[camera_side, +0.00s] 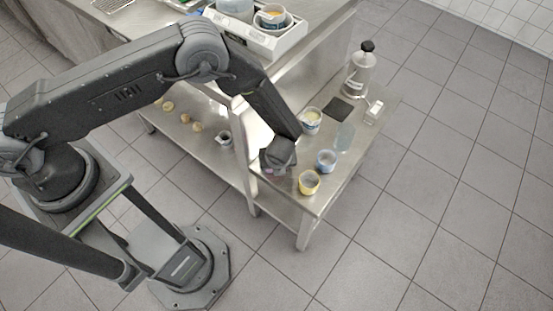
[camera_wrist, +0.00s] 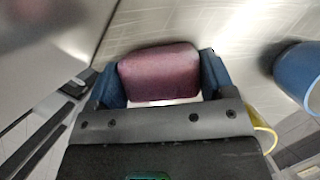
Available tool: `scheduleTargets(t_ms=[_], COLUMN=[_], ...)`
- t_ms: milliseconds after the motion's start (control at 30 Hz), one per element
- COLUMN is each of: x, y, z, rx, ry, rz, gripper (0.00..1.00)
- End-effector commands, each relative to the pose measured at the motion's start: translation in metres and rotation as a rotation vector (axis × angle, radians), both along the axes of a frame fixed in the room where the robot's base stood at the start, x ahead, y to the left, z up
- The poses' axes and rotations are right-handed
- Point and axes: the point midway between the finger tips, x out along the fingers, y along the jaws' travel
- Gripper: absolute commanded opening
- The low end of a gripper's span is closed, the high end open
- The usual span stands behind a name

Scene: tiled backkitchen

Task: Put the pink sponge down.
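The pink sponge (camera_wrist: 158,72) shows in the wrist view as a dark pink block between the two blue fingers of my gripper (camera_wrist: 160,78). The fingers touch or nearly touch its left and right sides, and the gripper is shut on it. In the side view my gripper (camera_side: 276,166) is low over the near left part of the steel table (camera_side: 312,205). There the sponge is mostly hidden, with only a small pink trace under the gripper. I cannot tell whether the sponge touches the table top.
A clear glass (camera_side: 344,136), a dark square (camera_side: 338,111), a small white block (camera_side: 374,112) and a bottle (camera_side: 360,75) are farther back.

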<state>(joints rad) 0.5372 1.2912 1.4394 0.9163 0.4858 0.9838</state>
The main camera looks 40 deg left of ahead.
Motion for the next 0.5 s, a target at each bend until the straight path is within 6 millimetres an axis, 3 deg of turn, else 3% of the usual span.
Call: scheduleTargets(t_ms=[233,500], x=[0.0001,0.0004], y=[0.0000,-0.0002], z=[0.0004,0.0029], rx=[0.000,-0.001], ry=[0.000,-0.001], rz=[0.000,0.001], gripper=[0.99,0.99])
